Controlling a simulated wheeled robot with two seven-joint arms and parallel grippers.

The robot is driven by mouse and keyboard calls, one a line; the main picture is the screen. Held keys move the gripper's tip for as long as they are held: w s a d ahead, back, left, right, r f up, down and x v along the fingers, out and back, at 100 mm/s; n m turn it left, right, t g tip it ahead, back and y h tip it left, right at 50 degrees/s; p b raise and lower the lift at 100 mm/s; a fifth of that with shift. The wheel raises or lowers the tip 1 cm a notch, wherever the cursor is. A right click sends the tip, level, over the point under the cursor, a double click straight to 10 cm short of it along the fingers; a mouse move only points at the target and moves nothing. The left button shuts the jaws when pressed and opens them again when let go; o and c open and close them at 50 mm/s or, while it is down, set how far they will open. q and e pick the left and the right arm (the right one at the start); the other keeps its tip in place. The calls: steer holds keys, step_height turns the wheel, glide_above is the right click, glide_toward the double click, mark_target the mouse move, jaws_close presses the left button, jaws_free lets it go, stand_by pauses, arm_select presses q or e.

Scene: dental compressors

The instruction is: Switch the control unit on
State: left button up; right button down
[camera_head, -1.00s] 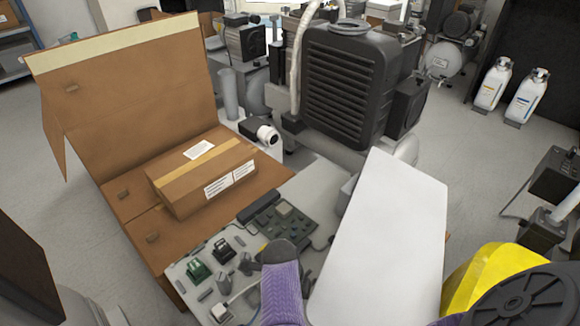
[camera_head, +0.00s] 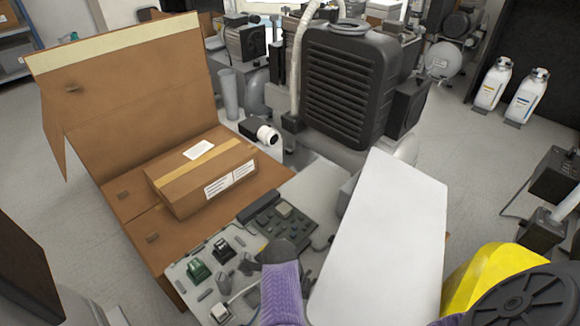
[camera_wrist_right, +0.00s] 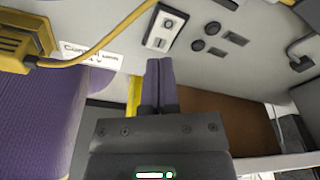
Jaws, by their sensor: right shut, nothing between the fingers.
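My right gripper (camera_wrist_right: 160,62) is shut and empty. Its purple fingertips appear just below the switch plate; I cannot tell whether they touch it. The head view does not clearly show this switch or the right fingertips. My left gripper is not in view.
Round dark fittings (camera_wrist_right: 206,36) sit right of the switch plate. A yellow device (camera_wrist_right: 25,38) with a cable is at the left. In the head view, a cardboard box (camera_head: 205,178), a white panel (camera_head: 385,240) and a black compressor housing (camera_head: 345,85) crowd the middle.

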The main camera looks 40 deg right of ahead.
arm_select(q)
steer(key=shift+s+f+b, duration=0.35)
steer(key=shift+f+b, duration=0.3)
steer(key=shift+b, duration=0.15)
arm_select(e)
steer(key=shift+f, duration=1.15)
step_height(320, 180, up, 7)
steer(key=p, duration=0.6)
steer(key=shift+r, duration=0.2)
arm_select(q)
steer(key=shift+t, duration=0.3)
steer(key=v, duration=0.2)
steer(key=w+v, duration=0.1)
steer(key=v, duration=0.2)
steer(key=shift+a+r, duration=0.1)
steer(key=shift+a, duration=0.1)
arm_select(e)
steer(key=shift+f, duration=0.15)
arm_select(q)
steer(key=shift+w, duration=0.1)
